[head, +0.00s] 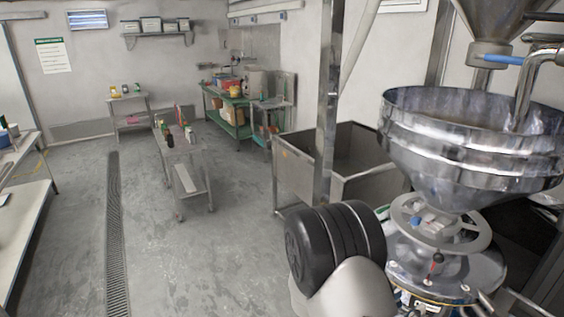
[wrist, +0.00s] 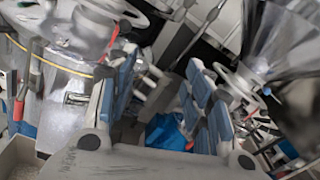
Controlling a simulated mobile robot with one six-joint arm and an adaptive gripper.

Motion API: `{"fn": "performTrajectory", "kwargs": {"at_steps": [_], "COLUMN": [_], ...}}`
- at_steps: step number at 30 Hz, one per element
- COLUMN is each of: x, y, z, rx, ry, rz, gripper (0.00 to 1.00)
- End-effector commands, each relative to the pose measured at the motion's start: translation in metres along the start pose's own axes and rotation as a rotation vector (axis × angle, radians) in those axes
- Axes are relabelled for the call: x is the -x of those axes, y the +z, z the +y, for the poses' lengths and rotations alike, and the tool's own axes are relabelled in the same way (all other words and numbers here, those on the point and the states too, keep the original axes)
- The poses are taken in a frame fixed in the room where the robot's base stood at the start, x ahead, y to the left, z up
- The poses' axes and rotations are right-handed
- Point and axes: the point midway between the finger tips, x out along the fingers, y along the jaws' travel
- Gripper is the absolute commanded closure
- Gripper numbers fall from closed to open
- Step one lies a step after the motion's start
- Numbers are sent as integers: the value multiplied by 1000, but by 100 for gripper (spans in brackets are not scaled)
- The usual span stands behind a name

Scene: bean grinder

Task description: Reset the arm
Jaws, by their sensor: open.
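In the wrist view my gripper (wrist: 163,75) is open, with its two blue-padded fingers apart and nothing held between them. The head view shows part of my arm at the lower middle, but not the gripper. The grinder's large steel hopper (head: 470,155) stands at the right of the head view, with a grey handwheel (head: 440,222) under it. In the wrist view a funnel-shaped steel part (wrist: 288,45) is at the upper right, beyond the right finger. The wrist view is tilted and blurred, so the gap to the machinery is hard to tell.
A steel bin (head: 300,178) stands behind my arm, beside a metal post (head: 328,100). In the wrist view a metal cylinder (wrist: 68,95) is close on the left. A small cart (head: 182,155) and a green table (head: 232,112) stand farther back. The floor (head: 180,265) at left is mostly clear.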

Motion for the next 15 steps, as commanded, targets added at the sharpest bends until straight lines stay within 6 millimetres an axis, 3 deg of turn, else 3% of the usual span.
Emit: {"fn": "performTrajectory", "kwargs": {"at_steps": [8, 11, 15], "x": [-5, 2, 26], "y": [16, 15, 2], "z": [-68, -102, -147], "rx": [-257, -409, -683], "ry": [-256, -385, -586], "rz": [141, 227, 390], "gripper": [54, 54, 54]}}
